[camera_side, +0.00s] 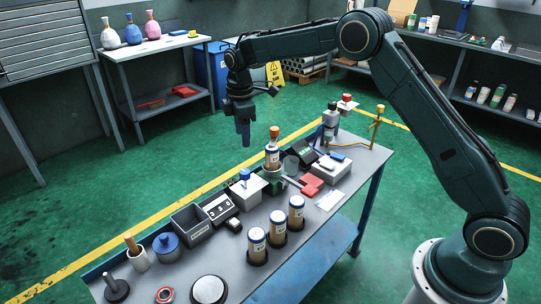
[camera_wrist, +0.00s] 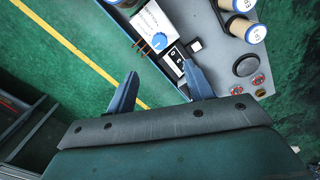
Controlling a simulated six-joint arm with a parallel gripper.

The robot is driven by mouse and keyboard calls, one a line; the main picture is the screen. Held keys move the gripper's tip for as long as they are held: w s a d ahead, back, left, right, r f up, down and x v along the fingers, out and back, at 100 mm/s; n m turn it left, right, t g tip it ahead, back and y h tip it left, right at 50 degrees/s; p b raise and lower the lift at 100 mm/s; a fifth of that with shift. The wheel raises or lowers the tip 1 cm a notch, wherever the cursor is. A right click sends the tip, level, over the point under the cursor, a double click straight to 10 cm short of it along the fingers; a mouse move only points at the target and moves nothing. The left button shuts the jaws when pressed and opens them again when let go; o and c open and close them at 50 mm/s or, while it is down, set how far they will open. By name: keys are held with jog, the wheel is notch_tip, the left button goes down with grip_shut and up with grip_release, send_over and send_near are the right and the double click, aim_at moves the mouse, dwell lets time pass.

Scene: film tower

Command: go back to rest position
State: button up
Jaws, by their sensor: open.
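My gripper (camera_side: 244,136) hangs fingers down in the side view, in the air behind the far edge of the workbench (camera_side: 150,290). In the wrist view my gripper (camera_wrist: 160,90) shows its two blue fingers spread wide apart with nothing between them. The gripper is open and empty. It is apart from everything on the bench.
A shelf with coloured flasks (camera_side: 131,30) is at the back left. Green floor is open behind the bench.

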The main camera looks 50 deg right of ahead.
jog(key=s+d+r+m+t, duration=0.1)
jog(key=s+r+m+t, duration=0.35)
jog(key=s+r, duration=1.3)
jog(key=s+f+m, duration=0.2)
jog(key=s+m, duration=0.6)
jog(key=s, duration=1.5)
jog(key=shift+s+d+f+t, duration=0.15)
jog(key=shift+d+f+t, duration=0.2)
jog(key=shift+f+t, duration=0.1)
